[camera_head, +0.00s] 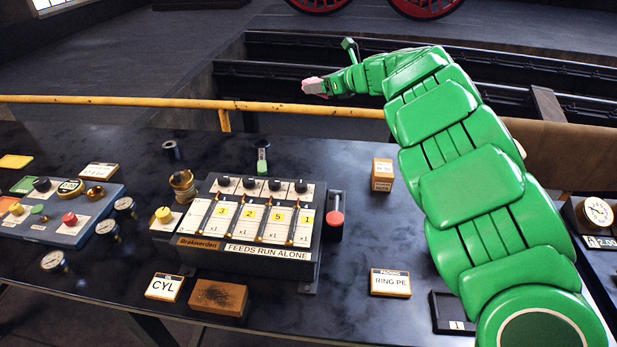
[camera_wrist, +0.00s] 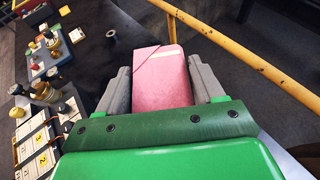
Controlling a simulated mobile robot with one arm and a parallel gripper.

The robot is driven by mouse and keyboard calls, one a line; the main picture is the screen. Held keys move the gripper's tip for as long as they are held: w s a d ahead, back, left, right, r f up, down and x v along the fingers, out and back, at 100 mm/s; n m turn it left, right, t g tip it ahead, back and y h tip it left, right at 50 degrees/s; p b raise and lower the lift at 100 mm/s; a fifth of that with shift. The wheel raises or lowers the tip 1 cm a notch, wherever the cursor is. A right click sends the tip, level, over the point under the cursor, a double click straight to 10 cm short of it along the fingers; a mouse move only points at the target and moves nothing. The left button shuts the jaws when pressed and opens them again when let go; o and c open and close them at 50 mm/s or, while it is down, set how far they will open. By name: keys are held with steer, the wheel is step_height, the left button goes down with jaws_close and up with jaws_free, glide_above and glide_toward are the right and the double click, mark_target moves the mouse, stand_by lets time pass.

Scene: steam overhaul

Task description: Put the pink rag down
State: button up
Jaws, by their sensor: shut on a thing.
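The pink rag (camera_wrist: 160,78) is a folded pink block in the wrist view, between the two grey fingers of my gripper (camera_wrist: 163,92). The fingers press on it from both sides. In the head view my green arm reaches up and left. My gripper (camera_head: 322,86) is at its far end with the pink rag (camera_head: 312,86) at its tip. The rag appears above the far side of the dark bench (camera_head: 330,180), near the yellow rail (camera_head: 290,106). The rag's underside is hidden, and I cannot tell its exact height.
A control box (camera_head: 255,225) with sliders and a red-knobbed lever (camera_head: 336,218) stands mid-bench. A blue panel (camera_head: 65,215) and several gauges are at left. A wooden block (camera_head: 382,175), a RING label block (camera_head: 390,282) and a brown block (camera_head: 218,297) also stand there.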

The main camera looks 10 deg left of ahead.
mark_target(309, 176)
steer(key=s+a+f+n+g+y, duration=0.1)
steer(key=s+a+n+g, duration=0.1)
steer(key=s+a, duration=0.1)
step_height(309, 176, down, 28)
steer(key=shift+s+r, duration=0.1)
steer(key=shift+r, duration=0.1)
stand_by(1.1)
steer(key=shift+f, duration=0.1)
steer(key=o, duration=1)
steer(key=shift+o, duration=0.2)
steer(key=shift+d, duration=0.1)
steer(key=v, duration=1.2)
